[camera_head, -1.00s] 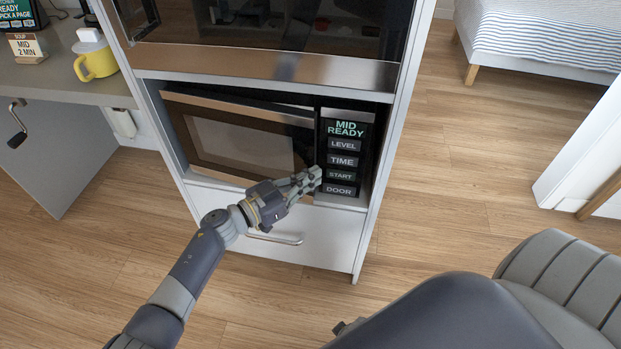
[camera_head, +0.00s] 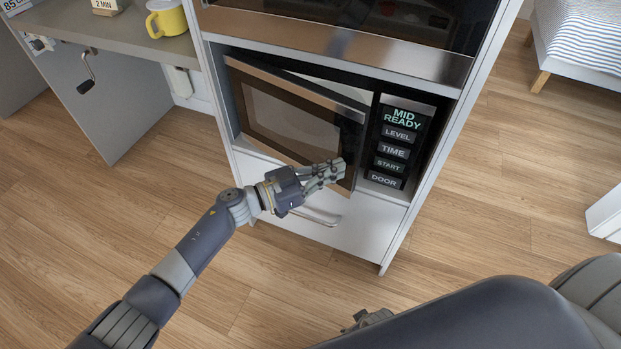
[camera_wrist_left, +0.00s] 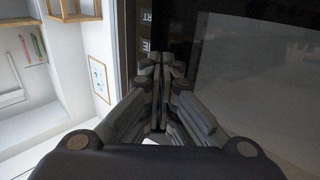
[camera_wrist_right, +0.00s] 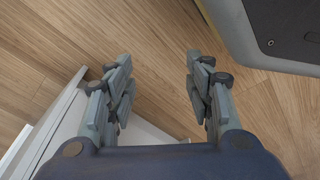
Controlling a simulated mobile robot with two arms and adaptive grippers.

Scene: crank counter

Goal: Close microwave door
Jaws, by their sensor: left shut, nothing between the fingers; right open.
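The microwave (camera_head: 392,181) sits in a white cabinet, with a panel reading MID READY above LEVEL, TIME, START and DOOR buttons. Its door (camera_head: 262,122), dark glass in a brownish metallic frame, stands partly open, its right edge swung out from the body. My left gripper (camera_head: 342,168) is shut and empty in front of the door's lower right corner; whether it touches cannot be told. My right gripper (camera_wrist_right: 156,72) is open and empty over the floor.
A built-in oven (camera_head: 350,45) is above the microwave and a white drawer (camera_head: 300,205) with a bar handle below it. A grey counter (camera_head: 130,35) with a yellow mug (camera_head: 166,18) is at the left. Wooden floor (camera_head: 480,215) is clear at the right.

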